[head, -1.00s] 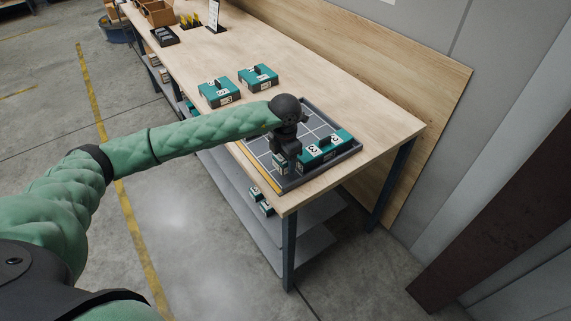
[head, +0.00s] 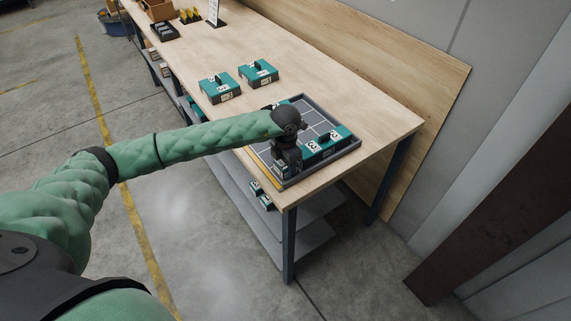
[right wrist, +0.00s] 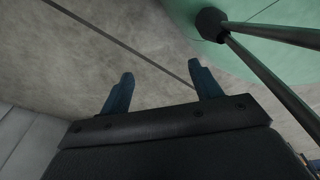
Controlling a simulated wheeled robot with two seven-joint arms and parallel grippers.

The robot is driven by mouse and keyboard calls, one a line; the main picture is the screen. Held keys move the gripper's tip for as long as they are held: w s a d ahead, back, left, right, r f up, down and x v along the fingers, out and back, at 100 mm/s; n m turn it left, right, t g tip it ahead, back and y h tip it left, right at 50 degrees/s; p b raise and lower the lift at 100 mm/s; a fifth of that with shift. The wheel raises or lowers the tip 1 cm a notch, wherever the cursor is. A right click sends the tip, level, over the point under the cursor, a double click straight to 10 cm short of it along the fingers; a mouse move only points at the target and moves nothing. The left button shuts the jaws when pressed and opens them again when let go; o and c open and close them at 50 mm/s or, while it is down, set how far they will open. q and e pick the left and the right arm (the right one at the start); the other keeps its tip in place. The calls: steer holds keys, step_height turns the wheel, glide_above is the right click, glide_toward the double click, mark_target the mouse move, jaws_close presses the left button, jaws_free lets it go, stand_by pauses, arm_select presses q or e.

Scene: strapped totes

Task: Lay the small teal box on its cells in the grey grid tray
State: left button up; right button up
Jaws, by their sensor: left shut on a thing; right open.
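The grey grid tray (head: 352,149) lies on the table near its front right corner. My left gripper (head: 284,165) is over the near corner of the tray, pointing down and shut on the small teal box (head: 282,168). Most of that box is hidden by the gripper, and I cannot tell whether it touches the tray floor. A larger teal box (head: 328,143) with white labels lies in the tray just right of the gripper. My right gripper (right wrist: 160,75) is open and empty in the right wrist view, above bare floor.
Two teal boxes with black handles, one at the left (head: 219,88) and one at the right (head: 259,72), stand on the table behind the tray. More small boxes (head: 262,196) sit on the lower shelf. The tabletop (head: 330,75) right of the boxes is clear.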

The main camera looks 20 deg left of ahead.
steer(key=shift+w, duration=0.15)
arm_select(q)
steer(key=o, duration=0.8)
steer(key=shift+r, duration=0.15)
arm_select(e)
steer(key=shift+r, duration=0.25)
arm_select(q)
steer(key=shift+r, duration=0.2)
step_height(320, 180, up, 4)
steer(key=b, duration=0.3)
steer(key=shift+r, duration=0.1)
step_height(320, 180, up, 5)
steer(key=shift+r+b, duration=0.2)
steer(key=shift+b, duration=1.05)
steer(key=shift+r, duration=0.95)
arm_select(e)
steer(key=w+a+r, duration=0.4)
steer(key=w+r, duration=0.2)
steer(key=w, duration=0.3)
steer(key=shift+w+r, duration=0.2)
steer(key=shift+w, duration=0.15)
